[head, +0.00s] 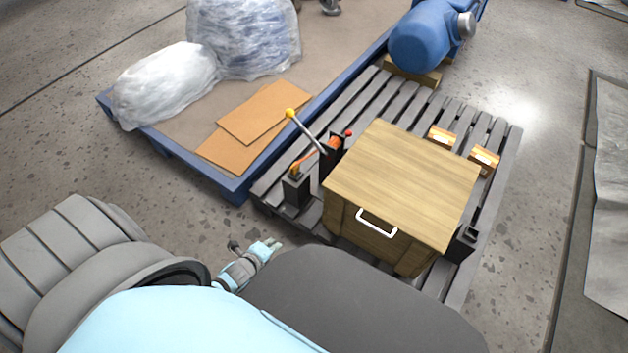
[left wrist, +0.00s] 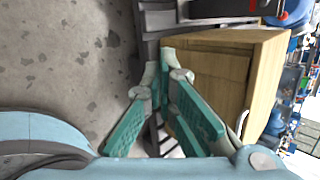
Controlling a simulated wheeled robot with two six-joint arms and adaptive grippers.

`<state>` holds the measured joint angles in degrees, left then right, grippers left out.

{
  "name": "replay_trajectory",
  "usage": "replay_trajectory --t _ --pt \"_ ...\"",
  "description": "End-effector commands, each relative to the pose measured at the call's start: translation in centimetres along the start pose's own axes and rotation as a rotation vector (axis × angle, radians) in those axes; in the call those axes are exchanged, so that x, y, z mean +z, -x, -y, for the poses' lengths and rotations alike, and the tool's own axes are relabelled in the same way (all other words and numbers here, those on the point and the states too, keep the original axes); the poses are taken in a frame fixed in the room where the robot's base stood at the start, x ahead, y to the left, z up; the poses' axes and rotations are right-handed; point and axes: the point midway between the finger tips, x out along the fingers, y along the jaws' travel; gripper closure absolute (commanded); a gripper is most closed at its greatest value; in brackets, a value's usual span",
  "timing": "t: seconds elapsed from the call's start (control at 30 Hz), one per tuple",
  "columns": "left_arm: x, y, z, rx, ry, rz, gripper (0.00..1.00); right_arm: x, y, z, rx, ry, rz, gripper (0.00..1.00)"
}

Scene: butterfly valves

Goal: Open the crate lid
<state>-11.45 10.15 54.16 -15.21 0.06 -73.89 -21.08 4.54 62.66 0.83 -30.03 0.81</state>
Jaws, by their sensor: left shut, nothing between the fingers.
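A wooden crate (head: 365,238) with a flat light-wood lid (head: 405,178) stands on a grey slatted pallet (head: 462,285). The lid lies flat and shut on it. A white bar handle (head: 376,222) is on the front side, near the lid's front edge. My left gripper (head: 270,245) is shut and empty, in front and to the left of the crate, apart from it. My right gripper is not in view.
A lever device with a yellow knob (head: 290,113) stands close to the crate's left side. Small orange-and-white boxes (head: 484,158) lie behind it at the right. A blue motor (head: 420,42) stands at the back. A blue-edged platform (head: 228,186) holds wrapped bundles (head: 165,82) and cardboard.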

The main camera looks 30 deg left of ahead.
Motion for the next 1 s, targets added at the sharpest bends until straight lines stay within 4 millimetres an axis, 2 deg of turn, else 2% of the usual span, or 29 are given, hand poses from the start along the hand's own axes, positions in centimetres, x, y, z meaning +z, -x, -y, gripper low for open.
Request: replay_trajectory --t 0.03,0.1,0.2,0.3,0.43,0.57,0.67,0.8,1.0 --pt "-0.5 -5.5 -0.7 -0.095 -0.232 0.008 1.00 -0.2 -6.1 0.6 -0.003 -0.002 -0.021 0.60" --pt "-0.7 -8.6 1.7 -0.223 -0.583 0.046 1.00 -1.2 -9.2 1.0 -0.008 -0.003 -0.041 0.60" --pt "-1.1 -11.3 4.5 -0.359 -0.995 0.139 1.00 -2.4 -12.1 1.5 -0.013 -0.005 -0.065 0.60" --pt "-1.4 -12.2 6.5 -0.439 -1.264 0.226 1.00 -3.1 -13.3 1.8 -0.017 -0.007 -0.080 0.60" --pt "-1.6 -12.4 8.1 -0.477 -1.412 0.283 1.00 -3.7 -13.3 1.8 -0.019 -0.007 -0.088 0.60" --pt "-1.7 -13.2 9.1 -0.479 -1.425 0.289 1.00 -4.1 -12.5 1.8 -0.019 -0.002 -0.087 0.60" --pt "-1.9 -14.8 9.9 -0.478 -1.423 0.287 1.00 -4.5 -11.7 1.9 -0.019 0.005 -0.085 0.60" --pt "-2.2 -17.5 11.1 -0.478 -1.422 0.286 1.00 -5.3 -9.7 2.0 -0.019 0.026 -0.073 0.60" --pt "-2.5 -20.4 12.6 -0.476 -1.420 0.284 1.00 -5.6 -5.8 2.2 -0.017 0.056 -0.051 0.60"
